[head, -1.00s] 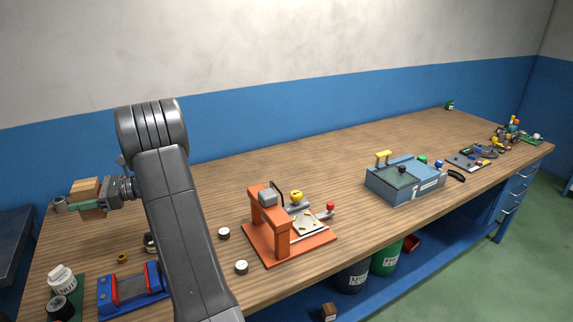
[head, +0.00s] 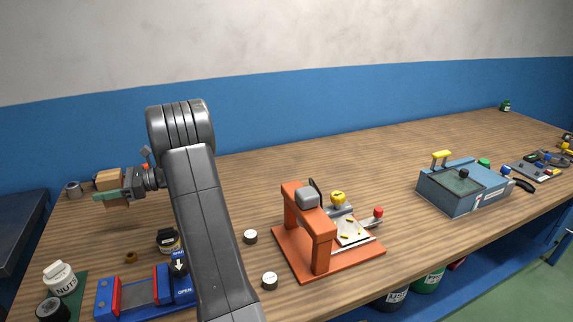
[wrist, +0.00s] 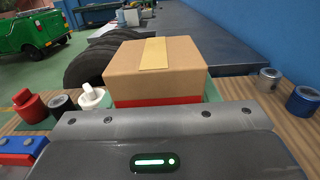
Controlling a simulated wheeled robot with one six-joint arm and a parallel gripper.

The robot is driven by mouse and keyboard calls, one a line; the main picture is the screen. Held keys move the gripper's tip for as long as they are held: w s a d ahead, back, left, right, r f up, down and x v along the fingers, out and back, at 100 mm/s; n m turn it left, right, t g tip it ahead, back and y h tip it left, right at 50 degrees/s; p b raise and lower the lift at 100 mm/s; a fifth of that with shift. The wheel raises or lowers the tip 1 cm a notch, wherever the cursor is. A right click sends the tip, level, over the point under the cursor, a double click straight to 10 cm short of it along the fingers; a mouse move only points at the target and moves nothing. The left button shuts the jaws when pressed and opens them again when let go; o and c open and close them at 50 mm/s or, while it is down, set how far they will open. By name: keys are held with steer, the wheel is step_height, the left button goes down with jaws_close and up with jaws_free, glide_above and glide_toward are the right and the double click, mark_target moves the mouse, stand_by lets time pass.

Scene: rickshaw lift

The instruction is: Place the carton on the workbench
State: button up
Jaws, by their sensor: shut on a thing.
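The carton (wrist: 184,77) is a brown cardboard box with a tan tape strip and a red band low on its near side. In the head view the carton (head: 111,179) is at the far left, over the left end of the workbench (head: 245,185). My gripper (head: 118,192) is shut on it, a green finger across its near side.
A grey cylinder (head: 73,189) stands just left of the carton. A white nut bottle (head: 61,278), a black roll (head: 52,309) and a blue fixture (head: 139,290) are in front. An orange press (head: 320,240) stands to the right.

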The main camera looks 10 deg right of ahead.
steer(key=shift+w+f, duration=0.15)
steer(key=shift+f, duration=0.05)
step_height(320, 180, down, 10)
steer(key=shift+r, duration=0.1)
stand_by(0.5)
steer(key=shift+f, duration=0.25)
steer(key=o, duration=1.4)
steer(key=shift+r, duration=0.2)
steer(key=b+v, duration=0.1)
steer(key=v, duration=1.1)
